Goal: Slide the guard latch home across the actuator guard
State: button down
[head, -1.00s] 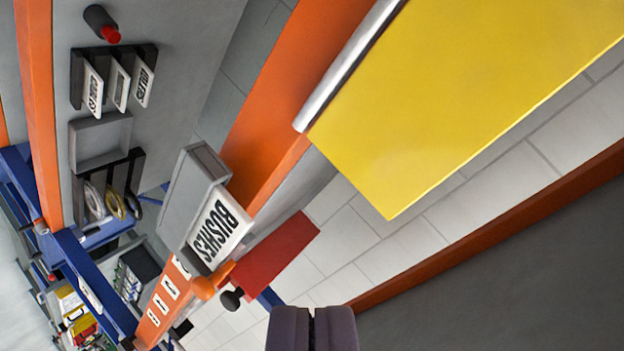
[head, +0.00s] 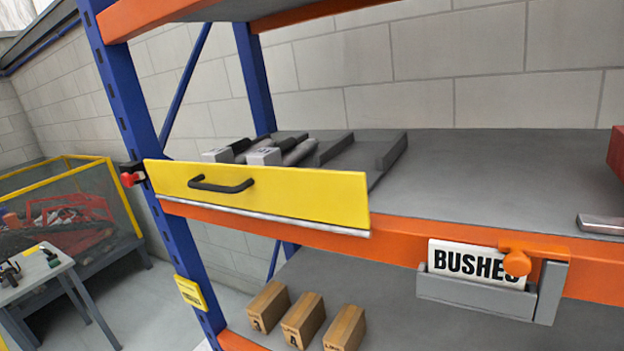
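The yellow actuator guard (head: 290,197) stands upright along the shelf's front edge, with a black handle (head: 221,186) on its face and a silver rod along its lower edge. Behind it lie several grey and black cylindrical parts (head: 262,152), partly hidden by the guard. A small black and red piece (head: 131,175), seemingly the latch, sits on the blue post at the guard's left end. It is too small to tell whether it crosses the guard. My gripper is not in view.
A grey holder (head: 465,293) with a BUSHES card and an orange knob (head: 517,262) hangs on the orange beam to the right. A yellow-framed cage (head: 70,215) and a white table (head: 35,270) stand at left.

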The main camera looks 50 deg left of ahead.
aim_at(127, 181)
jog(key=u, duration=1.9)
jog(key=i+l+u, duration=0.1)
jog(key=i, duration=0.35)
jog(key=i+l+u, duration=0.1)
jog(key=i+l, duration=0.15)
jog(key=i, duration=0.2)
jog(key=i+l+u, duration=0.15)
jog(key=i, duration=0.8)
